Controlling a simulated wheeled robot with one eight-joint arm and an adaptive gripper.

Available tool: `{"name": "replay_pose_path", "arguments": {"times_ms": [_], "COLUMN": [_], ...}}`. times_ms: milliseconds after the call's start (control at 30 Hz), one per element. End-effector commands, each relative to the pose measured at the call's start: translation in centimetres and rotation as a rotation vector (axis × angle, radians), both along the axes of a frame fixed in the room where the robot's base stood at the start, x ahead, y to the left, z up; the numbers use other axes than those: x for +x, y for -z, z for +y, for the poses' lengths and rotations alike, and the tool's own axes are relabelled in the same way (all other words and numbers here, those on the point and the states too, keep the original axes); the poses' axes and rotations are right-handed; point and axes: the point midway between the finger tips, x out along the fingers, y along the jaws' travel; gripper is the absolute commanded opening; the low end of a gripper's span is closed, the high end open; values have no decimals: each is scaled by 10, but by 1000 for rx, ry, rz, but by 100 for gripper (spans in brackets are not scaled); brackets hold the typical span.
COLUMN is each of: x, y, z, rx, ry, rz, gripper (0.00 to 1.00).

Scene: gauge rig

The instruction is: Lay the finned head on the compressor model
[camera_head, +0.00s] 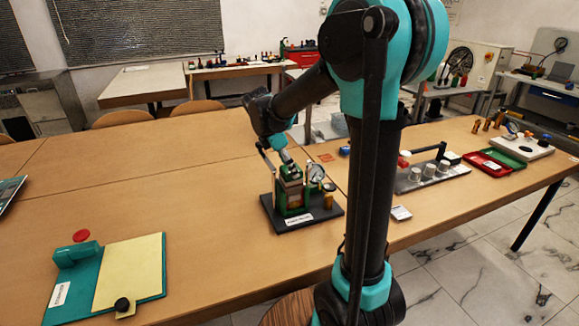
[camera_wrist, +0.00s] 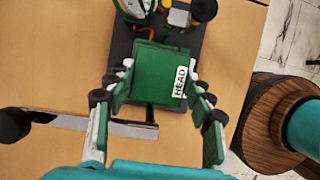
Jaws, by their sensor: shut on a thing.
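The finned head (camera_wrist: 157,72) is a green block with a white "HEAD" label, seen from above in the wrist view. My gripper (camera_wrist: 158,90) is shut on it, one finger pad at each side. The compressor model (camera_head: 294,200) is a green body on a dark base plate, with a round white gauge (camera_head: 316,172) and a brass-coloured part (camera_head: 329,190) at its right. In the head view my gripper (camera_head: 288,170) is directly over the body. The head hides the body's top in the wrist view. I cannot tell whether head and body touch.
A teal board with a cream panel (camera_head: 128,270) lies at the front left of the table (camera_head: 220,240).

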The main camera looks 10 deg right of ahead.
Motion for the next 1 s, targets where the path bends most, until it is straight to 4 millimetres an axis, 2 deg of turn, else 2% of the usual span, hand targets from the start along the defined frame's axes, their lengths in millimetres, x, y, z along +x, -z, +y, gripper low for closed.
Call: {"name": "replay_pose_path", "arguments": {"times_ms": [267, 300, 467, 800, 1000], "x": [0, 0, 0, 0, -2], "y": [2, 2, 2, 0, -23], "z": [0, 0, 0, 0, 9], "rx": [0, 0, 0, 0, 0], "ry": [0, 0, 0, 0, -3], "rz": [0, 0, 0, 0, 1], "gripper": [17, 55, 74, 74, 74]}}
